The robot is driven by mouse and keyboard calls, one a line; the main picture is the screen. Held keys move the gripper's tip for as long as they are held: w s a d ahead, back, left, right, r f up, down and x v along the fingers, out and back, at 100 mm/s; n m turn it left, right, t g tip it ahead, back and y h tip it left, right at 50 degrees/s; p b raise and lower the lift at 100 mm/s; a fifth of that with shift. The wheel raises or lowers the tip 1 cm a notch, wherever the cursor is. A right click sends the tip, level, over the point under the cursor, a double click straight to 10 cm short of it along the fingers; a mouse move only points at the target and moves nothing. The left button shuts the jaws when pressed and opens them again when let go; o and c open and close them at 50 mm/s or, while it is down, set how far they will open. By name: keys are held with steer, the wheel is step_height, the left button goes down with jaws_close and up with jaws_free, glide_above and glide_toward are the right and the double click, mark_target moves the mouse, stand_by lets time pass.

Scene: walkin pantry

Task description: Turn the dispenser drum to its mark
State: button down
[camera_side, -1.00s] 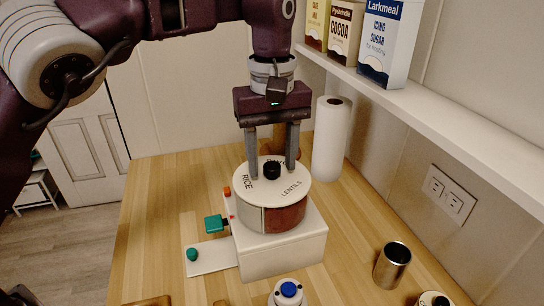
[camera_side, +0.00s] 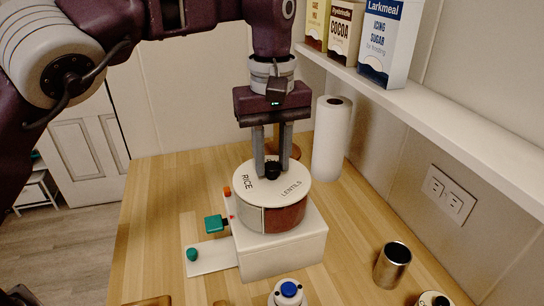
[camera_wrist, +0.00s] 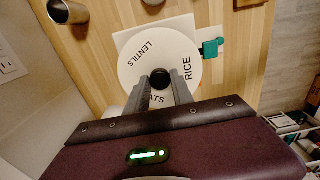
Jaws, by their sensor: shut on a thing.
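The dispenser drum (camera_side: 272,212) is round with a white top lettered RICE and LENTILS and a side part pale, part reddish brown. In the wrist view the drum top (camera_wrist: 132,72) also shows the end of a third word, "ATS", partly hidden by my fingers. A black knob (camera_side: 272,172) stands at its centre. My gripper (camera_side: 272,166) points down and is shut on the knob, one finger on each side. The drum sits on a white base (camera_side: 285,258).
An orange piece (camera_side: 227,192) sits at the base's back left. A white plate with a green knob (camera_side: 192,255) extends left. A paper roll (camera_side: 331,140) stands behind right. A metal can (camera_side: 392,265) and blue-topped item (camera_side: 288,290) are in front. A shelf (camera_side: 420,110) runs along the right wall.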

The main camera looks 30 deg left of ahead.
steer(key=shift+n, duration=0.4)
stand_by(0.7)
steer(key=n, duration=0.6)
steer(key=shift+n, duration=0.4)
steer(key=n, duration=1.8)
steer(key=shift+f+n, duration=0.1)
steer(key=shift+n, duration=1.3)
steer(key=shift+s, duration=0.1)
